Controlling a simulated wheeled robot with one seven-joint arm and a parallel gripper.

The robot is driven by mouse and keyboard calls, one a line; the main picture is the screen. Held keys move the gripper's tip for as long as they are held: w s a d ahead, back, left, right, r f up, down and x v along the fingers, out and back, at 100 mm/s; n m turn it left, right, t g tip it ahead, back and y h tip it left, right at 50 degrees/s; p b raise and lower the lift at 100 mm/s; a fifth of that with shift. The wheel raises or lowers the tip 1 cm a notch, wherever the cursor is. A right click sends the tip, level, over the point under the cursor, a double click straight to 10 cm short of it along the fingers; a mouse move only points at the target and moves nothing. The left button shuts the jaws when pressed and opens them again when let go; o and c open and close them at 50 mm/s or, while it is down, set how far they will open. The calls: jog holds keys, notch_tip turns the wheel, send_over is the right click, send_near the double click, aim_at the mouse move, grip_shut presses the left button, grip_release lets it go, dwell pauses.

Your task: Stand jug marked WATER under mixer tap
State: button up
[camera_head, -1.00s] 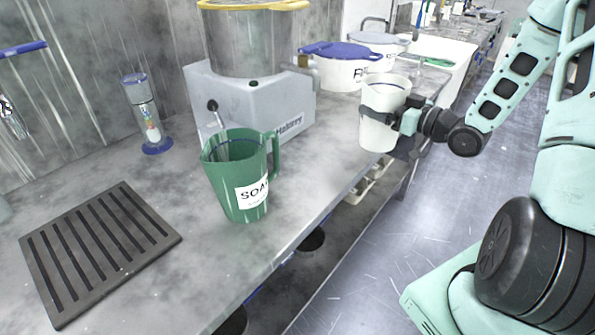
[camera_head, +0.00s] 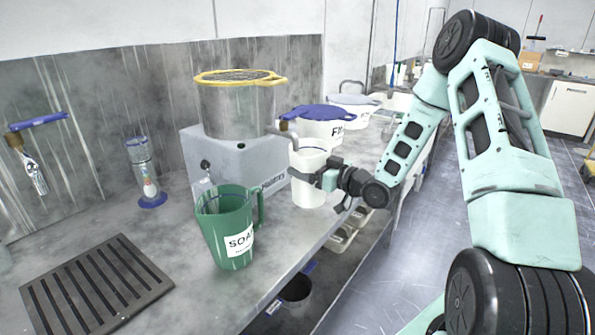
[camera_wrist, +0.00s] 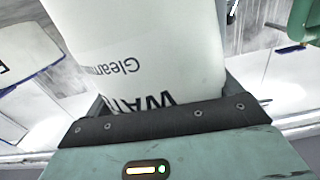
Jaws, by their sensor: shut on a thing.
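My gripper (camera_head: 325,178) is shut on a white jug (camera_head: 306,163) at the bench's front edge, right of the mixer-like machine. In the wrist view the white jug (camera_wrist: 150,50) fills the jaws, with upside-down print starting "WA". The jug looks upright; I cannot tell whether its base touches the bench. The machine has a steel drum with a yellow rim (camera_head: 237,105) on a grey housing (camera_head: 235,160). A small black-knobbed tap (camera_head: 206,166) sits on the housing, close behind the green SOAP jug (camera_head: 228,228). A blue-handled wall tap (camera_head: 36,155) hangs at the left over the bench.
A slotted dark rack (camera_head: 95,284) lies at the front left. A clear blue-based cylinder (camera_head: 145,172) stands behind. White tubs, one with a blue lid (camera_head: 314,113), stand behind the jug. Bare bench (camera_head: 180,235) lies between rack and SOAP jug.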

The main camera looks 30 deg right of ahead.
jog(key=w+f, duration=0.1)
jog(key=w+a+f+p, duration=0.1)
jog(key=w, duration=0.1)
jog(key=shift+w+a+f, duration=0.15)
jog(key=shift+w+f, duration=0.05)
jog(key=shift+w, duration=0.1)
jog(key=shift+f, duration=0.5)
jog(key=shift+f, duration=0.2)
jog(key=o, duration=0.8)
jog(key=shift+r, duration=0.1)
